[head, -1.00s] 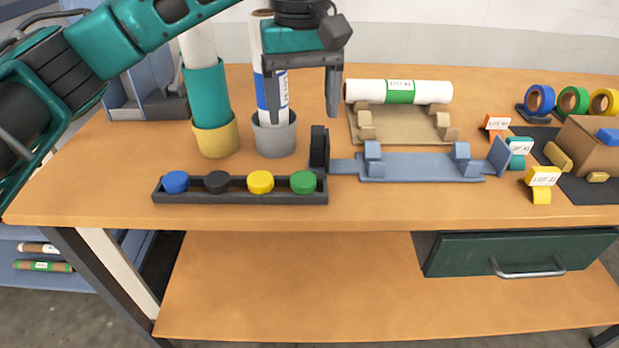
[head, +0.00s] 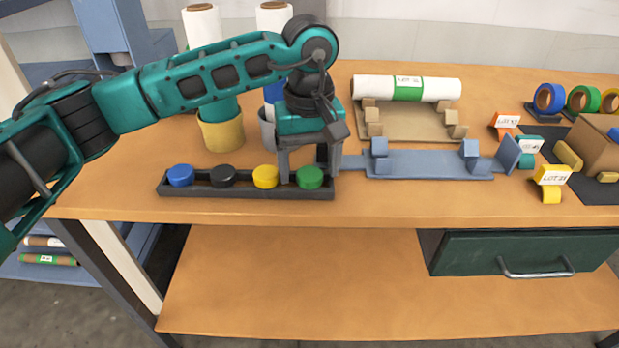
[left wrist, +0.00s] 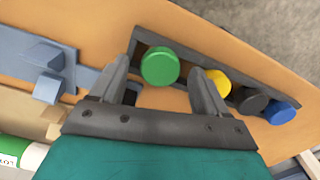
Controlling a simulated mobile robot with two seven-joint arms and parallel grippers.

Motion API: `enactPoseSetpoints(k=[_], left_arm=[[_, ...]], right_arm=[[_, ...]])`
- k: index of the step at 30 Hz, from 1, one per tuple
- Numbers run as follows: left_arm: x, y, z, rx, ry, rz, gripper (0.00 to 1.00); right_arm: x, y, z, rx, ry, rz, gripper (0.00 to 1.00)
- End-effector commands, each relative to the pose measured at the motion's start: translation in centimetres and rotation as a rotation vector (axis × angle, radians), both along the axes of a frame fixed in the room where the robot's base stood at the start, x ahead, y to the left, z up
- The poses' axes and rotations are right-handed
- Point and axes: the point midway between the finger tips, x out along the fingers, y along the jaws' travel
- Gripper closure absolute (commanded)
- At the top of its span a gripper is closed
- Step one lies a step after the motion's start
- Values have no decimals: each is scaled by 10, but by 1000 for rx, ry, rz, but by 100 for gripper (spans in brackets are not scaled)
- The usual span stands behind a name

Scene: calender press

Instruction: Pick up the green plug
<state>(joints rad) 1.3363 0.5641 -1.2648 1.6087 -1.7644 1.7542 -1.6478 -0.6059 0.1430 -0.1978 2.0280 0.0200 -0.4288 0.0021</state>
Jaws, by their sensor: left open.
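The green plug (head: 310,177) sits at the right end of a dark narrow tray (head: 246,191) near the table's front edge. It also shows between my finger tips in the left wrist view (left wrist: 160,66). My left gripper (head: 306,172) is open over that end of the tray, one finger to each side of the green plug. I cannot tell whether the fingers touch it. A yellow plug (head: 265,176), a black plug (head: 222,176) and a blue plug (head: 180,175) sit to its left in the same tray. My right gripper is not in view.
A blue-grey cradle (head: 428,164) lies right of the tray. Behind it, a white roll with a green label (head: 408,88) rests on a tan stand. A yellow cup (head: 222,133) with a roll stands behind the tray. Tags and tape rolls are at the right.

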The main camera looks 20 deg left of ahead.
Motion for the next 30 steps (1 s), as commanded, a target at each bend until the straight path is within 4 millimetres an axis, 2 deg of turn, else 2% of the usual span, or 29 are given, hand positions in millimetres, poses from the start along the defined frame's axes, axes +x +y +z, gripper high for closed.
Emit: enactPoseSetpoints(k=[7, 25, 30], left_arm=[[0, 0, -3, 0, -1, 0, 26], [0, 0, -3, 0, -1, -1, 83], [0, 0, -3, 0, -1, -1, 84]], right_arm=[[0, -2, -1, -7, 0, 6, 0], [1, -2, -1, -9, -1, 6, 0], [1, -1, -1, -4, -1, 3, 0]])
